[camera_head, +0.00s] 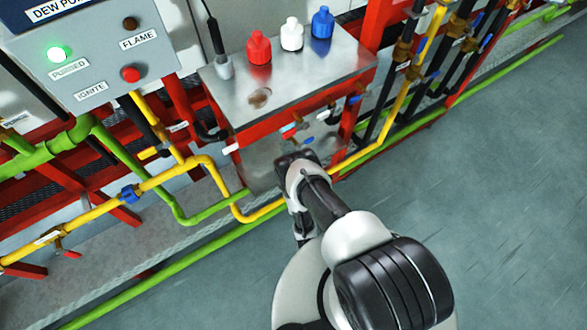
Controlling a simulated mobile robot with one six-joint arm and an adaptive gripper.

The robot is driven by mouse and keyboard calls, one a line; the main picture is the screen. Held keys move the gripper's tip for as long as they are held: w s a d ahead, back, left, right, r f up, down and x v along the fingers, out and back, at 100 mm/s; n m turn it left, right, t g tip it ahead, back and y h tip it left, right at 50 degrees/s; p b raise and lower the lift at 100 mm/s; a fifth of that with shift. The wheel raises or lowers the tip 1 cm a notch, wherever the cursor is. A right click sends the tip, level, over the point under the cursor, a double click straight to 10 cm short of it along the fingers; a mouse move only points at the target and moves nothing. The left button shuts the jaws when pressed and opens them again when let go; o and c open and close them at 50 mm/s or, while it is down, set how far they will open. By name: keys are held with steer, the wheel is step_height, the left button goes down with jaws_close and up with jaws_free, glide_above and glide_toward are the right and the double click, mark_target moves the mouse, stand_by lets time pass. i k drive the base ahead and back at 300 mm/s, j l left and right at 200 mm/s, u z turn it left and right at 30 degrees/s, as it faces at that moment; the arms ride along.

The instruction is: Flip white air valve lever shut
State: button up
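Small valve levers sit under the front edge of the metal-topped stand. Another small white tip (230,149) sticks out at the stand's left front corner. I cannot tell which is the air valve lever, nor whether it is open or shut. My arm reaches in from the lower right, and its dark end (297,158) is just below and in front of the levers, with no clear contact. My gripper's fingers are too small and dark to make out.
Red, white and blue bottles (291,34) stand on the metal top (335,62). Yellow (195,163) and green (180,264) pipes run left of and below my arm. A grey control box (100,45) with a lit green lamp is upper left. The floor (480,190) at right is clear.

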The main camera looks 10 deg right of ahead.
mark_target(235, 146)
steer(key=k+j, duration=0.1)
steer(key=k, duration=0.9)
